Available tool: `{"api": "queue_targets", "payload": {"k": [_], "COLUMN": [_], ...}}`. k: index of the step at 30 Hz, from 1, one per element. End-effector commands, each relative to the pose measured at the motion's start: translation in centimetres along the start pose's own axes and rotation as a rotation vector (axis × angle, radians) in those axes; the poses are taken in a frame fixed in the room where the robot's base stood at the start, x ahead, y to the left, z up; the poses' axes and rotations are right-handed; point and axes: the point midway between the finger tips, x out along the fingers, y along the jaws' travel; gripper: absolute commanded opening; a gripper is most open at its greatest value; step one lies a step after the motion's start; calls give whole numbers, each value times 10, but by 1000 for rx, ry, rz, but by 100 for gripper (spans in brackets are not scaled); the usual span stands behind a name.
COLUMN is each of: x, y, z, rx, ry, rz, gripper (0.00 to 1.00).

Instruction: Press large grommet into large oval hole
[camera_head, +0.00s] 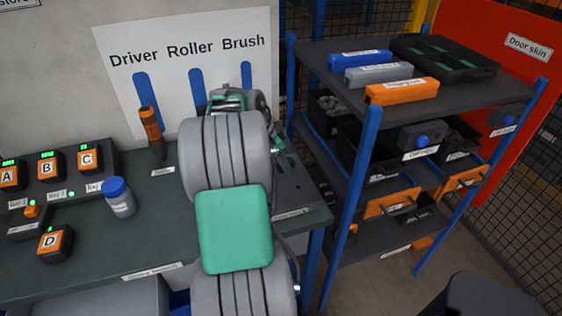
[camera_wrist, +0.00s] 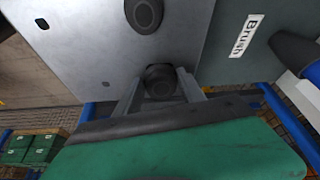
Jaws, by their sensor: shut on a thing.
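In the wrist view my gripper (camera_wrist: 158,84) is shut on a round black grommet (camera_wrist: 161,83), with a grey finger on each side of it. The grommet is at the near edge of a light grey panel (camera_wrist: 85,45); I cannot tell whether it touches the panel. Farther up on the panel is a dark oval with an inner ring (camera_wrist: 143,13); whether it is an open hole or a filled one is unclear. Small dark holes also show in the panel.
A workbench (camera_head: 85,240) carries an orange tool (camera_head: 151,130), a blue-capped bottle (camera_head: 119,198) and boxes lettered A, B, C and D. A blue-post shelf rack (camera_head: 365,180) with bins stands to the right. A red door skin (camera_head: 510,60) is behind it. A "Brush" label (camera_wrist: 247,35) lies beside the panel.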

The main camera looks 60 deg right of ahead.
Motion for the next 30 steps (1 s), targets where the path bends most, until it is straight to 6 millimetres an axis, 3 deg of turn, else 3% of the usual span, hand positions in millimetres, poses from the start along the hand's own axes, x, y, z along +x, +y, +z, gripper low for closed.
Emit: {"api": "queue_targets", "payload": {"k": [2,3,12,22,30], "x": [0,0,0,-7,-60], "y": [0,0,0,-1,-1], "z": [0,0,0,0,0], "rx": [0,0,0,0,-1], "ry": [0,0,0,1,1], "rz": [0,0,0,-2,-3], "gripper": [0,48,72,72,72]}}
